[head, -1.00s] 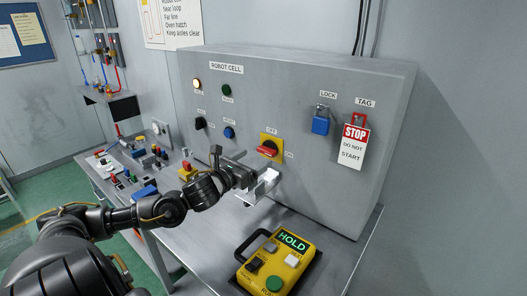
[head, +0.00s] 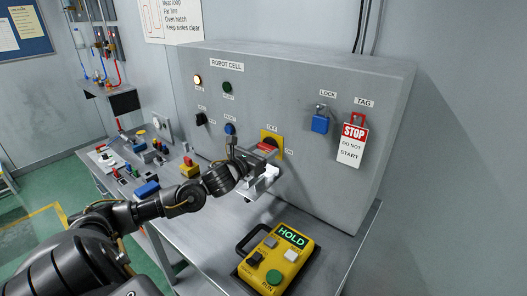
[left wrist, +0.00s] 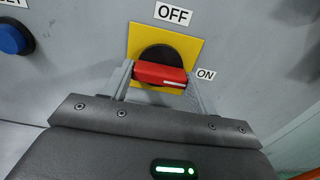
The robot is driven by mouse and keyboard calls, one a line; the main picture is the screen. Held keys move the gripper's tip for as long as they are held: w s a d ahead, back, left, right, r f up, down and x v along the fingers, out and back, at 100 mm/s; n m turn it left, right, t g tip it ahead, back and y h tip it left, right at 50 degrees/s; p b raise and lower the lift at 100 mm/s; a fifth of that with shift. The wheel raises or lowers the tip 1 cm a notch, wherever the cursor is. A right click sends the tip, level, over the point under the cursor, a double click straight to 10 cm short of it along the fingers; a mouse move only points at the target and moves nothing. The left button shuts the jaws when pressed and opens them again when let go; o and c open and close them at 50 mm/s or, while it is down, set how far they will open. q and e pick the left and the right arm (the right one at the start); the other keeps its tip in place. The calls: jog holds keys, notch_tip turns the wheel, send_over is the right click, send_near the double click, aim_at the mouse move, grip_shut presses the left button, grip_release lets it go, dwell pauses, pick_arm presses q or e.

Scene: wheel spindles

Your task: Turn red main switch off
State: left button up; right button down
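The red main switch handle (left wrist: 160,75) sits on a black round base over a yellow plate (left wrist: 190,50), with OFF above and ON at the right. The handle lies nearly level, and its white mark is at the ON side. In the head view the yellow plate (head: 277,139) is on the grey ROBOT CELL cabinet, and my left gripper partly covers the switch. My left gripper (left wrist: 161,80) is open, with one finger beside each end of the handle; I cannot tell whether they touch it. My right gripper is not in view.
A blue padlock (head: 320,124) and a STOP tag (head: 352,145) hang right of the switch. A blue reset button (left wrist: 14,39) is left of it. A yellow HOLD pendant (head: 279,258) lies on the bench below. Small parts clutter the bench at left.

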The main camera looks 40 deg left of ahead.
pick_arm(q)
jog(key=c, duration=0.3)
